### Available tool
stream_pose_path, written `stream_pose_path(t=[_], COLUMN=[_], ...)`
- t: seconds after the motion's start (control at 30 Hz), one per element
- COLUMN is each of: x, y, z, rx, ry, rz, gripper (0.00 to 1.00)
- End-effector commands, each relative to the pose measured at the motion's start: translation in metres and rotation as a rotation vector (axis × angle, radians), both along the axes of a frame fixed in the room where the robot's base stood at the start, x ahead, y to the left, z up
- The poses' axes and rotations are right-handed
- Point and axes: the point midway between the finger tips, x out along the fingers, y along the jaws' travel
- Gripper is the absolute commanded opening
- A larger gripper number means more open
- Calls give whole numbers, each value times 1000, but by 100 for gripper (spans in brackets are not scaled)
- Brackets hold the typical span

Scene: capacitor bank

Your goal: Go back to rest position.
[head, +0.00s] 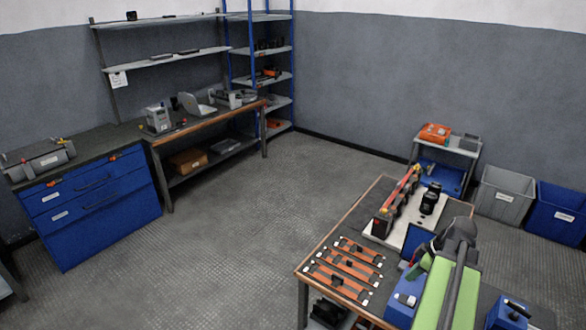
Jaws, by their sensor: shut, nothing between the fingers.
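My arm stands at the lower right of the head view, over the near workbench (312,262). A dark grey link runs up to a rounded joint, and the arm folds over to the left there. My gripper (416,262) appears small at the left of that joint. It is shut and holds nothing. It is close above or beside a blue box (405,300) on the bench; the exact gap cannot be told. The fingertips are partly lost among dark parts.
The near bench carries orange-and-black bars (345,268) and a white plate (385,238) with black parts. Behind are a small cart (447,148), a grey bin (503,196) and a blue bin (556,212). A blue drawer cabinet (90,200) stands left. The middle floor is clear.

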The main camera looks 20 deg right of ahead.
Motion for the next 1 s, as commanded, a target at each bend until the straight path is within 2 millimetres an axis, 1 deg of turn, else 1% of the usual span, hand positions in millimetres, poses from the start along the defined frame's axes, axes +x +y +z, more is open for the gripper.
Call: stream_pose_path(t=[0.07,0.13,0.17,0.2,0.27,0.3,0.37,0.4,0.47,0.5,0.57,0.6,0.7,0.73,0.8,0.83,0.87,1.0], x=[16,43,57,76,103,117,134,142,149,152,154,154,149,147,143,141,140,136], y=[15,44,62,90,137,168,214,244,286,311,344,365,409,419,434,436,437,423], z=[0,0,0,0,0,-1,-3,-4,-6,-7,-8,-9,-11,-12,-13,-13,-13,-14], rx=[1,0,1,0,-5,-13,-23,-29,-37,-44,-55,-62,-87,-95,-111,-117,-120,-127], ry=[-1,-1,-1,0,6,12,32,49,80,102,135,156,210,226,257,268,278,313], rz=[38,108,148,207,306,370,444,473,491,489,469,448,352,308,190,131,70,-234], gripper=[0,0,0,0,0,0,0,0,0,0,0,0,0,0,0,0,0,0])
